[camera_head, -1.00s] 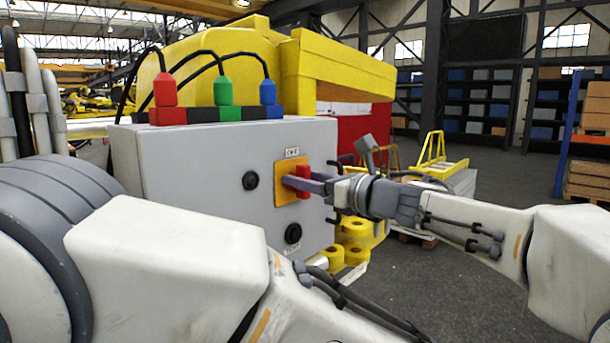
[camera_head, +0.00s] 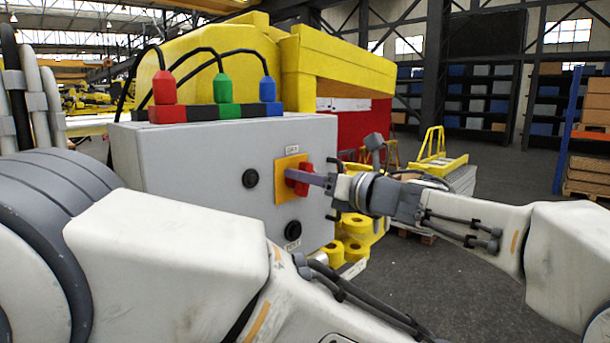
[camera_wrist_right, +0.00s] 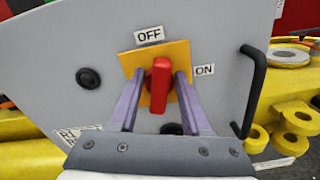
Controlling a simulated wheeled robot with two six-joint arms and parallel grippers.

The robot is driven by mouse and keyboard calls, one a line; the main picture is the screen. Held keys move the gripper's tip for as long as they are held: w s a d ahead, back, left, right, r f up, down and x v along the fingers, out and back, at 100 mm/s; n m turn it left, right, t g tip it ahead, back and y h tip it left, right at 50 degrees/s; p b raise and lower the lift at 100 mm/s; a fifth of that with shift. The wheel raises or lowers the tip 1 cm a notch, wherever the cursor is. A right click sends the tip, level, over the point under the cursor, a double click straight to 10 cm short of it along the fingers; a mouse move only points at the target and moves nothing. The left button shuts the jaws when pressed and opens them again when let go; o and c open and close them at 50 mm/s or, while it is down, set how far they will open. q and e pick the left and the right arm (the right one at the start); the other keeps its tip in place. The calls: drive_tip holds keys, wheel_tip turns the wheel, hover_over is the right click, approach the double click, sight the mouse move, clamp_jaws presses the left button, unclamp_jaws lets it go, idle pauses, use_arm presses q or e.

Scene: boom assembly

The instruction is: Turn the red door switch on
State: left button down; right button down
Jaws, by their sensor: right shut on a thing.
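The red door switch (camera_wrist_right: 159,84) is a raised handle on a yellow square plate (camera_wrist_right: 181,54) on a grey cabinet front. In the right wrist view its handle stands nearly upright, with the OFF label (camera_wrist_right: 149,35) above and the ON label (camera_wrist_right: 204,70) to the right. The switch also shows in the head view (camera_head: 304,176). My right gripper (camera_wrist_right: 159,88) has its purple fingers on both sides of the handle and is shut on it; it also shows in the head view (camera_head: 306,178). My left arm crosses the lower left; its gripper is out of view.
The grey cabinet (camera_head: 195,170) carries black round buttons and red, green and blue plugs (camera_head: 224,91) on top. A black bar handle (camera_wrist_right: 254,90) stands right of the switch in the wrist view. Yellow parts (camera_head: 356,228) lie below right. Open floor lies to the right.

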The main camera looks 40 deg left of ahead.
drive_tip(key=m, duration=0.2)
drive_tip(key=m+p, duration=0.1)
drive_tip(key=shift+w+m, duration=0.2)
drive_tip(key=shift+m, duration=0.2)
drive_tip(key=m+p, duration=0.1)
drive_tip(key=m, duration=0.2)
drive_tip(key=shift+w+m, duration=0.1)
drive_tip(key=shift+m, duration=0.2)
drive_tip(key=m+p, duration=0.1)
drive_tip(key=m, duration=0.2)
drive_tip(key=shift+w+f+m+p, duration=0.1)
drive_tip(key=shift+f+m+p, duration=0.1)
drive_tip(key=shift+m+p, duration=0.15)
drive_tip(key=shift+f+m+p, duration=0.25)
drive_tip(key=shift+m+p, duration=0.55)
drive_tip(key=shift+m, duration=0.95)
drive_tip(key=c, duration=0.7)
unclamp_jaws()
